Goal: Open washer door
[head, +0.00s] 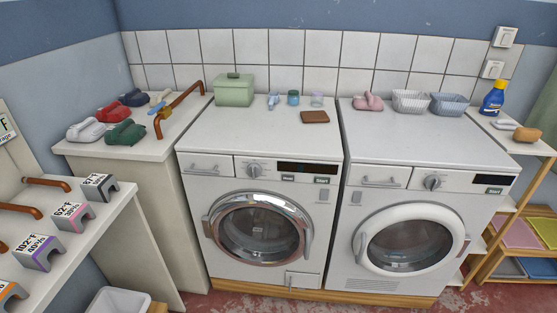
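Two white front-loading machines stand side by side in the head view. The left one (260,145), which looks like the washer, has a round door (258,226) with a chrome and copper-toned ring and dark glass. That door looks shut, flush with the front. A small handle or latch part shows at the ring's left side. The right machine (425,140) has a round door (408,240) with a white ring, also looking shut. Neither of my grippers shows in this view.
A shelf (85,230) with temperature-labelled blocks juts in at the left, near a white bin (118,302). A counter (130,150) with folded cloths stands beside the left machine. A green box (234,90) and small jars sit on its top. Red floor shows in front.

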